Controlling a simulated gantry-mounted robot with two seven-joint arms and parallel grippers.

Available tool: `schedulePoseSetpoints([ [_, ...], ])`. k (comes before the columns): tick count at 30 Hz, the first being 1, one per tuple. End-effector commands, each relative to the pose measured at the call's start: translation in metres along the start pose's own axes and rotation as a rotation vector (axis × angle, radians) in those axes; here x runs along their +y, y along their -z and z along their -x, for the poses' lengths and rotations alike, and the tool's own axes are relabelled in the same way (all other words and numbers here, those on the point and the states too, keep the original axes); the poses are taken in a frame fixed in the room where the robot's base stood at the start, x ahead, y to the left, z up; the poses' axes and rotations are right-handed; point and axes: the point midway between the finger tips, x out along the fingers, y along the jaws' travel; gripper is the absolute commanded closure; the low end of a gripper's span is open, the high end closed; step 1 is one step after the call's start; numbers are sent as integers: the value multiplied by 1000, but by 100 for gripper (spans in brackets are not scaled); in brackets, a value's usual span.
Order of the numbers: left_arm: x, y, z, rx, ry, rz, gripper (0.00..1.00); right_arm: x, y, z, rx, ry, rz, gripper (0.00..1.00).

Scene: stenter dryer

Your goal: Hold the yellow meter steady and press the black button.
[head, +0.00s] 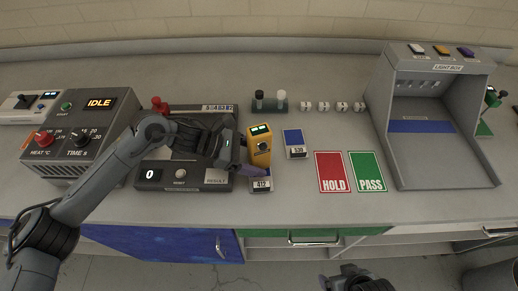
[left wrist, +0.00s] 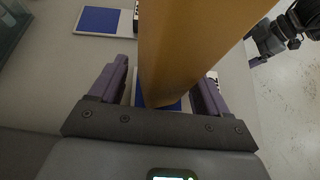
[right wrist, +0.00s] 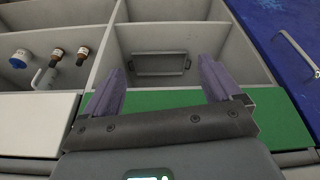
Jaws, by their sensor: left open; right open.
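The yellow meter (head: 258,152) stands upright on the bench in the head view, with a lit green display at its top and a dark round spot on its face. It fills the upper middle of the left wrist view (left wrist: 190,45). My left gripper (left wrist: 163,80) is open, with its purple fingers on either side of the meter and a visible gap at the left finger. My right gripper (right wrist: 162,70) is open and empty, in front of the bench and low; it shows partly at the bottom of the head view (head: 340,282). I cannot make out which spot is the black button.
A dark test machine (head: 150,178) lies under my left arm. Labelled blue pads (head: 293,137), a red HOLD card (head: 331,172) and a green PASS card (head: 367,171) lie to the right. A grey light box (head: 440,150) stands farther right. Open shelves (right wrist: 155,37) face my right gripper.

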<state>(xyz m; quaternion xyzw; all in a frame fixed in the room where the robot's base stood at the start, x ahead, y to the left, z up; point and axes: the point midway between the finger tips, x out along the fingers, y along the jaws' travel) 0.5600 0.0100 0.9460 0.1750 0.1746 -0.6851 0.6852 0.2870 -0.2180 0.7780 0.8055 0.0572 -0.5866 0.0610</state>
Motion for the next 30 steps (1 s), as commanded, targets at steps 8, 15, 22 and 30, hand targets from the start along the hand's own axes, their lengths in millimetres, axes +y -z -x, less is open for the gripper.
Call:
schedulePoseSetpoints([
  [8, 0, 0, 0, 0, 0, 0, 37, 0, 0, 1, 1, -2, 2, 9],
  [15, 0, 0, 0, 0, 0, 0, 70, 1, 0, 1, 1, -5, 6, 9],
  [22, 0, 0, 0, 0, 0, 1, 70, 1, 0, 1, 1, -5, 6, 39],
  [30, 0, 0, 0, 1, 0, 1, 70, 1, 0, 1, 1, -4, 5, 81],
])
